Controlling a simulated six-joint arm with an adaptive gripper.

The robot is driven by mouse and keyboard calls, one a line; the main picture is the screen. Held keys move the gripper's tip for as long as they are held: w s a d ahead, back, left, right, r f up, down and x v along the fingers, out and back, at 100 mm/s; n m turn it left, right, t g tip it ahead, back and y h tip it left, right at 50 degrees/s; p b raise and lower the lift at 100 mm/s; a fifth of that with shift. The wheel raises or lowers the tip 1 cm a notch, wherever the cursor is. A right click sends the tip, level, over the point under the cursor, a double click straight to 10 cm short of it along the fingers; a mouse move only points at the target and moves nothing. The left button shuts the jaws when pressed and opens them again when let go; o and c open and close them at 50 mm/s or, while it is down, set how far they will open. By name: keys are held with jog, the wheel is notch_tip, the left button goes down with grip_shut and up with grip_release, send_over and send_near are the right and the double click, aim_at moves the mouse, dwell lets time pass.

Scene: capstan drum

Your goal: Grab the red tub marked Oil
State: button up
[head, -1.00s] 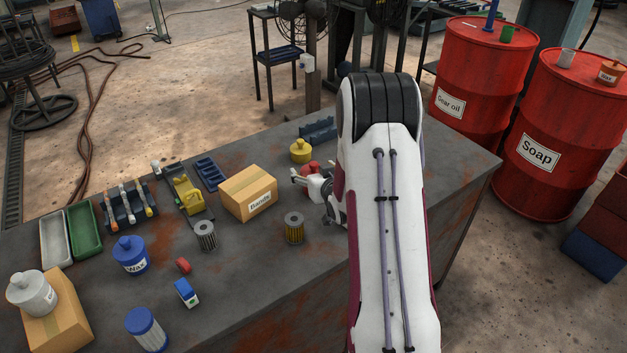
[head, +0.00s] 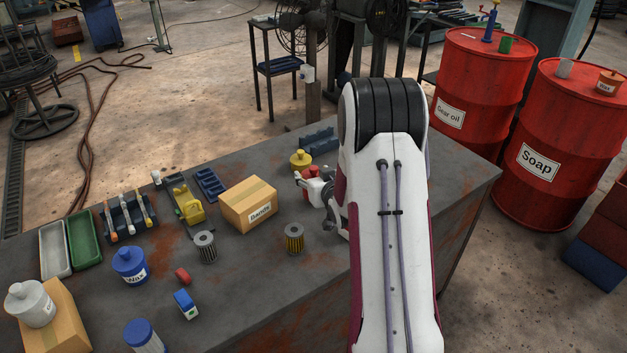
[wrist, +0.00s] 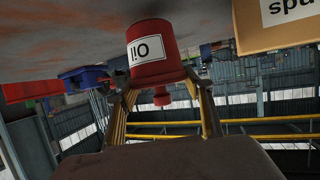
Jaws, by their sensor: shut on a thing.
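The red tub marked Oil (wrist: 158,50) is between the fingers of my gripper (wrist: 160,92) in the wrist view. Its white label faces the camera and reads upside down. My gripper is shut on the tub. In the head view my gripper (head: 312,184) is at the far part of the bench, left of my arm, with a little of the red tub (head: 317,171) showing. The rest of the tub is hidden there. I cannot tell whether its base touches the bench.
A yellow tub (head: 300,160) stands just behind my gripper. A cardboard box marked Bands (head: 249,203) is to its left, and a yellow-and-grey filter (head: 294,239) is in front. A dark blue tray (head: 318,142) lies behind. Bare bench (head: 255,280) is toward the front.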

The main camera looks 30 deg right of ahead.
jog(key=shift+r, duration=3.9)
